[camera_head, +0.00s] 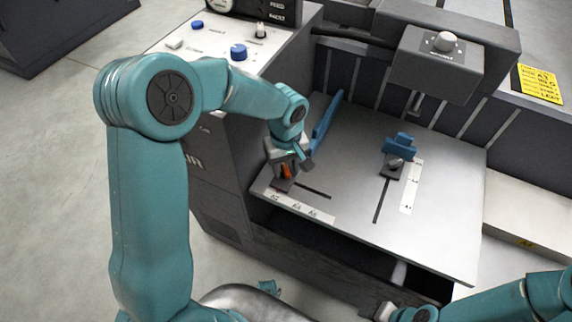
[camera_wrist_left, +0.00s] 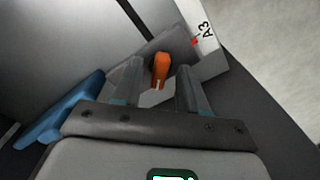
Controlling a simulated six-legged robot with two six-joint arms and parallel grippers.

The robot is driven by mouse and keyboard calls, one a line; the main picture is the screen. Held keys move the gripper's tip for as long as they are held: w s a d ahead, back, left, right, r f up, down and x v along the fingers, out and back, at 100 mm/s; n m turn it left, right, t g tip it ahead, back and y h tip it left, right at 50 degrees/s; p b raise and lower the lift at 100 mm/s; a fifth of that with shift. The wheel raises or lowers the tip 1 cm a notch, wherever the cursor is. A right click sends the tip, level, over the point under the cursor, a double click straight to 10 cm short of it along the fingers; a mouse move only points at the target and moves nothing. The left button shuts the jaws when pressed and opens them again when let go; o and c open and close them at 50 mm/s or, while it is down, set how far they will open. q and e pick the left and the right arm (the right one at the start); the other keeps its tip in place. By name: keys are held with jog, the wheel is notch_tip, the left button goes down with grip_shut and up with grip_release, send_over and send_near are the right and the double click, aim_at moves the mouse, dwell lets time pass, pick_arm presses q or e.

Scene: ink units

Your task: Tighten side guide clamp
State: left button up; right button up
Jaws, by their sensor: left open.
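The side guide is a blue upright plate (camera_head: 325,122) on the left of the grey feed table (camera_head: 340,170). Its clamp lever is orange (camera_head: 286,171) and sits at the table's front left, by the size label. My left gripper (camera_head: 287,163) is over the lever and hides part of it. In the left wrist view, the lever (camera_wrist_left: 161,68) stands between the two open fingers, with a gap on each side. The blue guide (camera_wrist_left: 62,112) is to the left there. My right gripper (camera_head: 400,312) is at the bottom edge, partly cut off, its jaws unclear.
A second blue guide piece (camera_head: 400,145) stands on a dark mount by a slot, right of centre. A grey overhanging head with a knob (camera_head: 446,42) is above the table's back. A control panel with blue knobs (camera_head: 238,52) is at the upper left.

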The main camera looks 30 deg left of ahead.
pick_arm(q)
grip_shut()
jog(key=m, duration=0.4)
jog(key=shift+r+p, duration=0.1)
jog(key=shift+p, duration=0.2)
jog(key=m+p, duration=0.1)
jog(key=m, duration=0.3)
jog(key=shift+m, duration=0.3)
jog(key=m+p, duration=0.1)
jog(key=m, duration=0.3)
jog(key=shift+m, duration=0.3)
jog(key=shift+w+m+p, duration=0.1)
jog(key=shift+m+p, duration=0.65)
jog(key=shift+m, duration=1.55)
